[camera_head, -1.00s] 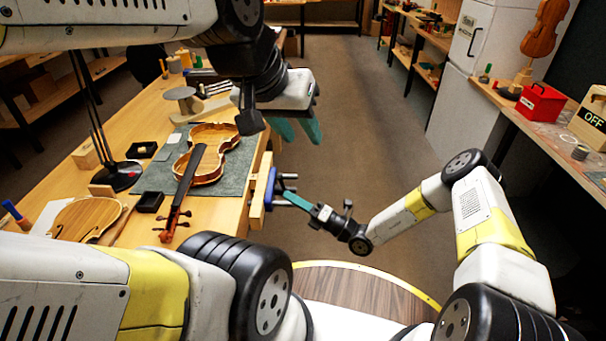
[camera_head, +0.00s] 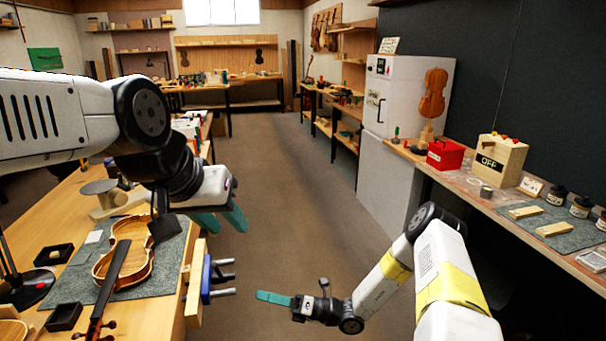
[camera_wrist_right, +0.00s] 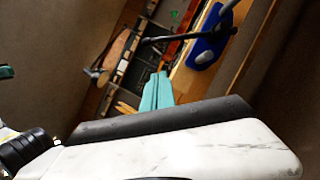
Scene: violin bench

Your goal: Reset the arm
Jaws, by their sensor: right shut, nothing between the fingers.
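My right gripper (camera_head: 272,297) has its teal fingers shut with nothing between them. It is in the free space over the floor, just right of the blue vise (camera_head: 207,279) on the bench edge and apart from its handles. Its teal fingers also show together in the right wrist view (camera_wrist_right: 157,92), with the vise (camera_wrist_right: 210,46) beyond. My left gripper (camera_head: 226,221) is higher, beside the bench edge. Its teal fingers are spread apart and hold nothing visible.
The bench (camera_head: 165,312) on the left carries a violin body (camera_head: 135,262) on a grey-green mat. A right-hand counter holds a red box (camera_head: 446,155) and a wooden OFF box (camera_head: 500,160). A white refrigerator (camera_head: 400,110) stands behind. The floor (camera_head: 290,180) between is clear.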

